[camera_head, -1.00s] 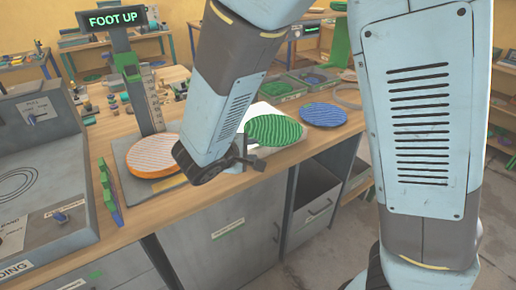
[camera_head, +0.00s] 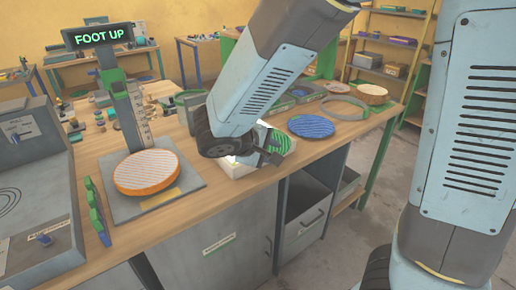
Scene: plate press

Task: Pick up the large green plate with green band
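The large green plate (camera_head: 283,143) has a ridged, striped green top. It sits at a white tray-like holder (camera_head: 238,169) on the wooden bench, and my arm hides much of it. My gripper (camera_head: 268,148) is at the plate's near left side, over the white holder. Its dark fingers overlap the plate in the picture. I cannot tell whether they touch it or how far apart they are.
An orange-rimmed plate (camera_head: 147,172) lies on a grey base under the FOOT UP display (camera_head: 99,37). A blue plate (camera_head: 311,126) and a grey ring (camera_head: 344,108) lie right of the green plate.

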